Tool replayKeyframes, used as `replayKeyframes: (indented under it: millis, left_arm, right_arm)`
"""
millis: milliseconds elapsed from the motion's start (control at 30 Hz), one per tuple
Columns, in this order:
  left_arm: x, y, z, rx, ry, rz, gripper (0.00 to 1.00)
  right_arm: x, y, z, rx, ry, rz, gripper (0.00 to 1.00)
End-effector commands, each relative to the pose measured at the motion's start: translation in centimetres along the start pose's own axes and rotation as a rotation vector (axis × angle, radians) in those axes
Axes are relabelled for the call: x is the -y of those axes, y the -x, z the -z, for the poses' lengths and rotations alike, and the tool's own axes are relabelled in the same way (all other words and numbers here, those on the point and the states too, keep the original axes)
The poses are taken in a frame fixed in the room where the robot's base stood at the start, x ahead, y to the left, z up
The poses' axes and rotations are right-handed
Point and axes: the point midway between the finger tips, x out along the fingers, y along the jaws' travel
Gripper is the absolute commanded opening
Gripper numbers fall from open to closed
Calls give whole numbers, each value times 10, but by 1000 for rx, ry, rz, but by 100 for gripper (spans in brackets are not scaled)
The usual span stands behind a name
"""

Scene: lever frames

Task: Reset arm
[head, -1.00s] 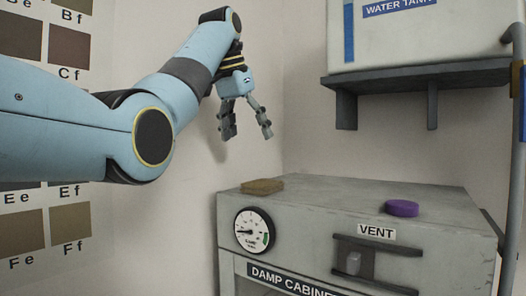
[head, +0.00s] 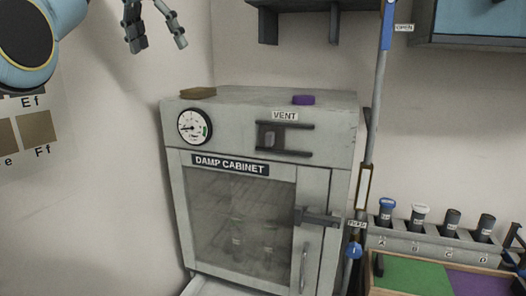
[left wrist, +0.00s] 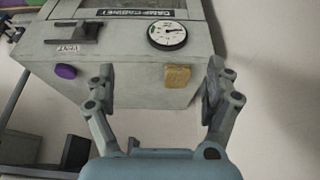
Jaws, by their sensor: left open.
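My left gripper (head: 156,38) is at the top left of the head view, above and left of the damp cabinet (head: 262,122). Its fingers point down, spread apart, with nothing between them. The left wrist view shows the same gripper (left wrist: 157,90) open and empty, with the cabinet beyond its fingertips. Part of my left arm (head: 30,45) shows at the top left of the head view. My right gripper is in neither view.
A tan block (head: 198,93) and a purple disc (head: 303,100) lie on the cabinet top. A shelf (head: 300,6) hangs above. A vertical pipe (head: 375,110) stands right of the cabinet. A rack (head: 430,243) of labelled bottles stands at the lower right.

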Motion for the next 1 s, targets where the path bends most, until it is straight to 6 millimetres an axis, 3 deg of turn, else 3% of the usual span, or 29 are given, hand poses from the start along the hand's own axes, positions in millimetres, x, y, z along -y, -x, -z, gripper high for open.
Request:
replayKeyframes:
  millis: [67, 367, 667, 767, 867, 1000]
  left_arm:
    - [0, -15, -7, 18, 3, -6, 86]
    - [-1, -69, -36, 89, 14, -28, 86]
    - [-4, -166, -99, 229, 38, -69, 86]
    - [-7, -216, -137, 306, 52, -90, 86]
    - [-11, -279, -188, 392, 70, -111, 86]
    - [-20, -368, -269, 497, 101, -132, 86]
  right_arm:
    - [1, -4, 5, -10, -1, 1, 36]
    - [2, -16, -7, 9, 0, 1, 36]
    - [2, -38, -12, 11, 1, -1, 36]
    - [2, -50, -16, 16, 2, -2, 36]
    - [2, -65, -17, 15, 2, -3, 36]
    - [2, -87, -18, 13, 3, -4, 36]
